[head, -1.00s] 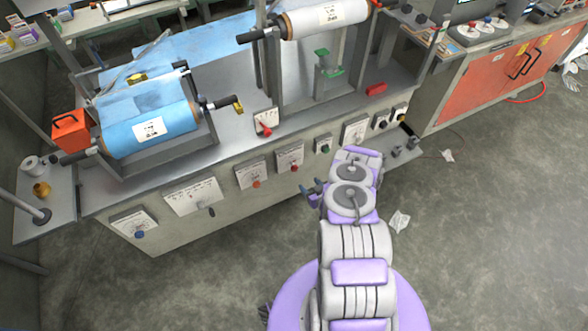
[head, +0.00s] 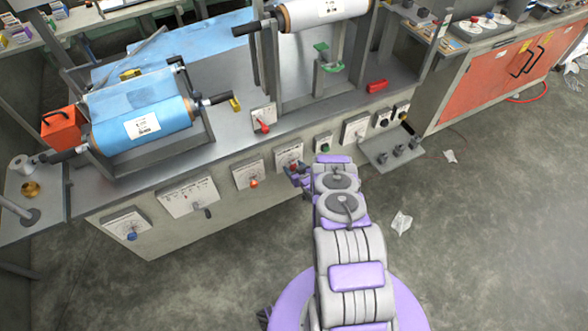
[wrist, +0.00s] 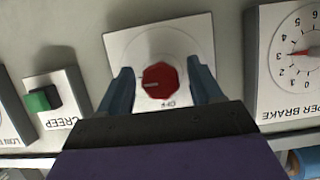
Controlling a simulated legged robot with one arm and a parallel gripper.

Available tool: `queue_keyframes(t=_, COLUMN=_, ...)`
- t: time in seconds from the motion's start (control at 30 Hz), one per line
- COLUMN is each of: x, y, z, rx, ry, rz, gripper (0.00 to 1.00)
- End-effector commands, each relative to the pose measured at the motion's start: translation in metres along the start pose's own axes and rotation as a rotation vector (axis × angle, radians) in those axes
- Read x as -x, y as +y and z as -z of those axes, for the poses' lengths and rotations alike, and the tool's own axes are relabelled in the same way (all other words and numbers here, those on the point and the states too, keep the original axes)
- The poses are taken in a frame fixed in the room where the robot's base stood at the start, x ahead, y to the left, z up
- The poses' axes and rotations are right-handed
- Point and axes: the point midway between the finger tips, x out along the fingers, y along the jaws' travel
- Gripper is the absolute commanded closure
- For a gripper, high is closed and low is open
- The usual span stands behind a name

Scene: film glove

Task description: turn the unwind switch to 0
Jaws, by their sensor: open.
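A red rotary knob (wrist: 160,82) on a white plate (wrist: 118,45) sits on the machine's front panel. The wrist view shows it upside down, with a pale mark on the knob pointing left and a partly hidden label like "OFF" below it. I cannot read "unwind" on any plate. My gripper (wrist: 160,70) is open, its two dark blue fingers on either side of the knob, with small gaps in the picture; I cannot tell whether they touch. In the head view my gripper (head: 298,173) is at the panel, partly covering the knob's lower side.
A green CREEP switch (wrist: 39,99) is left of the knob in the wrist view; a brake dial (wrist: 290,60) with a red pointer is right. A small shelf (head: 392,150) with grey pegs juts out right of my arm. Open floor (head: 480,230) lies to the right.

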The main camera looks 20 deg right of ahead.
Motion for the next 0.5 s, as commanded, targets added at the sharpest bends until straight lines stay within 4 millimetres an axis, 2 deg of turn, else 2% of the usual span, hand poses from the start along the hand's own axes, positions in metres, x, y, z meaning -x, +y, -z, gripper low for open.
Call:
queue_keyframes(t=0.3, x=-0.0021, y=0.0001, z=0.0005, rx=0.001, ry=0.000, rz=-0.001, gripper=0.35)
queue_keyframes(t=0.5, x=-0.0021, y=0.0003, z=0.0005, rx=0.001, ry=0.000, rz=-0.001, gripper=0.53)
